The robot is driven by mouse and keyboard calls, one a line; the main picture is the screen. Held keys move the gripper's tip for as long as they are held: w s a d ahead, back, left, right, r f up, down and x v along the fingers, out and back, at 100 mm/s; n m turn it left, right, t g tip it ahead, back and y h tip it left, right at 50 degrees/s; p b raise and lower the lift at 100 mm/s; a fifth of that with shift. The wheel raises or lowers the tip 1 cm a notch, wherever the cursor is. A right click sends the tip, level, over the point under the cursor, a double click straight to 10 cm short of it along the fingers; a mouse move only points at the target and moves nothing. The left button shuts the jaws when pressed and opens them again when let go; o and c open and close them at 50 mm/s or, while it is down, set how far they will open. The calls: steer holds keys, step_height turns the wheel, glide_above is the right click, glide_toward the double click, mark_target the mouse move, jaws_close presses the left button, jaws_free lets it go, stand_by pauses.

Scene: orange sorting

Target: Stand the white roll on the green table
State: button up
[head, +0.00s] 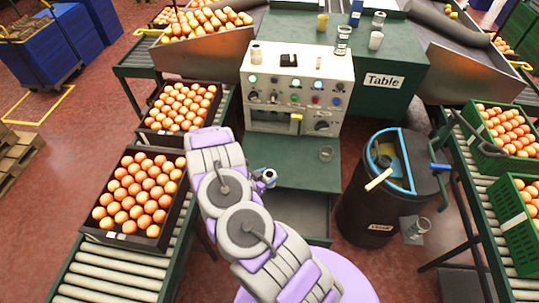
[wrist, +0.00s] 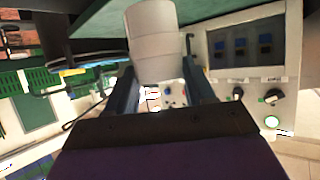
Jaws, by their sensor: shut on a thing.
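The white roll (wrist: 155,42) is between the two fingers of my gripper (wrist: 160,85) in the wrist view, and the gripper is shut on it. In the head view my gripper (head: 267,178) is partly hidden by my arm, low in front of the control panel, above the lower green shelf. The roll is hard to make out there. The green table (head: 405,62) stands behind and to the right of the panel, with a "Table" sign on its front. My gripper is apart from its top.
Several small things stand on the green table, including a glass (head: 342,40), a white cup (head: 376,41) and a yellow cup (head: 322,22). The control panel (head: 297,90) stands in front. A dark barrel (head: 375,205) is at right. Orange crates (head: 88,222) line the left conveyor.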

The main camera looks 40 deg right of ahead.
steer(key=shift+w+d+f+b, duration=0.75)
steer(key=shift+w+d, duration=0.45)
steer(key=shift+w, duration=1.15)
steer(key=shift+w+d+f+b, duration=0.7)
steer(key=shift+w+d, duration=0.55)
steer(key=shift+w, duration=1.05)
steer(key=shift+w+d+f+b, duration=0.6)
steer(key=shift+w+d+f, duration=0.45)
steer(key=shift+w, duration=1.3)
steer(key=shift+d, duration=0.15)
steer(key=o, duration=1)
